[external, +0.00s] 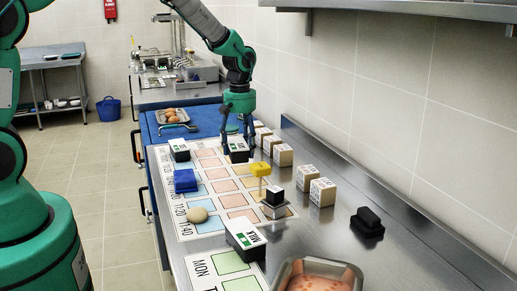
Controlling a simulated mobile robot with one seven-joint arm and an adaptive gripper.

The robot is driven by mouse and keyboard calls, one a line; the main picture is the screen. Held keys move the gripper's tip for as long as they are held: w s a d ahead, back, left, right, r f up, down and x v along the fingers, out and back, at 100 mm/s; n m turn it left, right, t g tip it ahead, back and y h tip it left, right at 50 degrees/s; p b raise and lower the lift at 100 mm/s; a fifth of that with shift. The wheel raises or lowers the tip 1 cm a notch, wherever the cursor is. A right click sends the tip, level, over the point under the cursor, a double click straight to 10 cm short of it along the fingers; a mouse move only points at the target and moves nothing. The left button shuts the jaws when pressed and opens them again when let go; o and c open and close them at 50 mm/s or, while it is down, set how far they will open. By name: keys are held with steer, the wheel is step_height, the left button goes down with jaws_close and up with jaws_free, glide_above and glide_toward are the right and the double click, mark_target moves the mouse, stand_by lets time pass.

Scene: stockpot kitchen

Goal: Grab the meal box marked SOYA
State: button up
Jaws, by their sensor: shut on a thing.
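My gripper (237,138) points down over the far part of the printed chart (213,215). It is shut on a black box with a white and green label (238,146), one finger on each side. The writing on this label is too small to read, so I cannot tell whether it says SOYA. I cannot tell whether the box touches the chart. A similar black box (179,150) stands to the left. Another (245,238) stands near the front; its label seems to read MILK, upside down.
Cardboard-coloured cartons (322,191) stand in a row at the right. A yellow block (260,169), a small black-topped item (274,203), a blue block (185,180) and a beige round thing (197,215) are on the chart. A black item (367,221) and a metal tray (317,277) are nearer.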

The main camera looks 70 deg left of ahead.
mark_target(241, 142)
steer(key=shift+r, duration=1.75)
